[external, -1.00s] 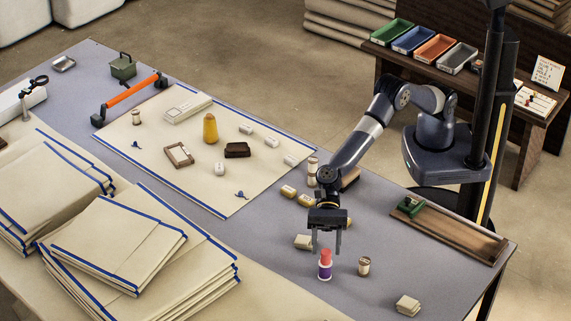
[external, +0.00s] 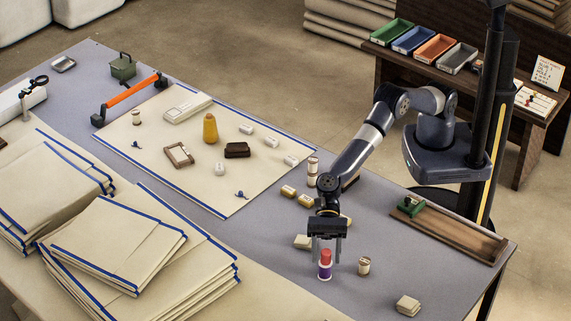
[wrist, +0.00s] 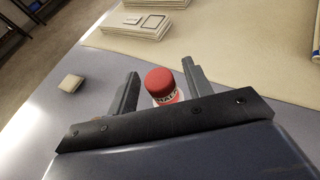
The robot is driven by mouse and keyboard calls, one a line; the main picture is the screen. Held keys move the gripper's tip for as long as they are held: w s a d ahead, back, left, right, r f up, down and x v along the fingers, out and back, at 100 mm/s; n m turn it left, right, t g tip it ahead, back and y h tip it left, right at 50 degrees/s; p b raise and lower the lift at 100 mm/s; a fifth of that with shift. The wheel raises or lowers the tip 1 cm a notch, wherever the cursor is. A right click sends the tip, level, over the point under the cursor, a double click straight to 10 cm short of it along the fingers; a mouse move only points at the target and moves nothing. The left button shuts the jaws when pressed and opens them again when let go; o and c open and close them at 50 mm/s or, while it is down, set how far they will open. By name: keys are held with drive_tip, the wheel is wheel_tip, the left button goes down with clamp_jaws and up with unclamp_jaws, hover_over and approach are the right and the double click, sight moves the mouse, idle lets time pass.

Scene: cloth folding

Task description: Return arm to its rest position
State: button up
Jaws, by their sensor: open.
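My gripper (external: 325,253) is open and points down over the grey table, low above its near right part. A small bottle with a red top and purple-and-white body (external: 325,266) stands upright just below and between the fingers. In the wrist view the red top (wrist: 160,80) shows between my two open fingers (wrist: 162,90), with a gap on each side. Whether a finger touches it, I cannot tell. My arm reaches out from its column at the right, bent at the elbow.
Folded cloth stacks (external: 130,240) fill the left. A flat cloth (external: 165,140) bears several small items. A wooden tray (external: 455,232) lies at right.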

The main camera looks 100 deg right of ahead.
drive_tip(key=shift+d, duration=0.25)
drive_tip(key=b+v, duration=0.1)
drive_tip(key=v, duration=1)
drive_tip(key=x, duration=0.8)
drive_tip(key=p+x, duration=0.1)
drive_tip(key=x, duration=0.3)
drive_tip(key=shift+s+d+f, duration=0.1)
drive_tip(key=shift+f, duration=0.15)
wheel_tip(320, 180, up, 11)
drive_tip(key=shift+f+p, duration=0.15)
drive_tip(key=shift+p, duration=0.85)
drive_tip(key=w+d+r+m+t+p, duration=0.2)
drive_tip(key=w+d+r+p, duration=0.15)
drive_tip(key=d, duration=0.55)
drive_tip(key=w+d+r+m+t+p, duration=0.1)
drive_tip(key=w+d+r+p, duration=0.3)
drive_tip(key=d, duration=0.6)
drive_tip(key=s+d+r+m+t+h+p, duration=0.1)
drive_tip(key=d+r+m+t+h+p, duration=0.1)
drive_tip(key=d, duration=0.9)
drive_tip(key=s+d+r+m+t+h+p, duration=0.1)
drive_tip(key=d+p, duration=0.4)
drive_tip(key=d, duration=0.7)
drive_tip(key=s+d+r+m+t+h+p, duration=0.1)
drive_tip(key=d+r+m+t+h+p, duration=0.2)
drive_tip(key=d, duration=0.9)
drive_tip(key=shift+d+r+m+t+h+p, duration=0.15)
drive_tip(key=shift+r+m+t+h+p, duration=0.3)
drive_tip(key=shift+r+m, duration=0.45)
